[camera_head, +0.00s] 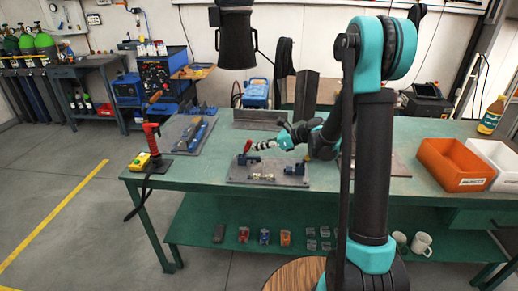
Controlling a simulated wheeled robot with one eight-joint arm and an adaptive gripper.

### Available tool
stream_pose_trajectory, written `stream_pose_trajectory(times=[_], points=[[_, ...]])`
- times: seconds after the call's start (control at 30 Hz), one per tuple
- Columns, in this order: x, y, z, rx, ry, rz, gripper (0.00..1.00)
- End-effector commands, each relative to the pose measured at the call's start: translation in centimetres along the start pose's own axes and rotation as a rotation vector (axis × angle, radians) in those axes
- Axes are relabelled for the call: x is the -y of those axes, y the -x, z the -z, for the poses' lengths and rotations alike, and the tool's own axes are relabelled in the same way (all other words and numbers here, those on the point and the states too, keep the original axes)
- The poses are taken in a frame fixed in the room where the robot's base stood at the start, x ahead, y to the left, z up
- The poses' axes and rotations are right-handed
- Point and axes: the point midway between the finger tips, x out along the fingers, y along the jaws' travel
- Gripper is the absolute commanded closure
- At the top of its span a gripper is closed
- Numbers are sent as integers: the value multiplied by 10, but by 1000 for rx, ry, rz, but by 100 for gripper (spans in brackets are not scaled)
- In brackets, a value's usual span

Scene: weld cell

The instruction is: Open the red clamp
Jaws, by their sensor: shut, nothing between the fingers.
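The red clamp (248,146) shows as a small upright red handle at the back left of a grey fixture plate (240,178) on the green workbench. My arm reaches in from the right. My gripper (260,146) points left, its dark and pale fingers shut and empty, with the tips close to the red handle. I cannot tell whether they touch it. The clamp's lower parts are small and partly hard to make out.
Another fixture plate (187,136) with blue parts lies to the left. A red torch (151,138) stands at the bench's left end. An orange bin (452,165) and a white bin (497,163) stand at the right. Upright dark metal plates (306,95) stand behind my gripper.

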Motion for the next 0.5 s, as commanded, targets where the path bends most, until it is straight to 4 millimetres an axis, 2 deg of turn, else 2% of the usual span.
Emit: stream_pose_trajectory(times=[0.27,0.5], points=[[-2,-3,-7,-66,10,6,100],[-6,-10,-21,-222,35,26,100]])
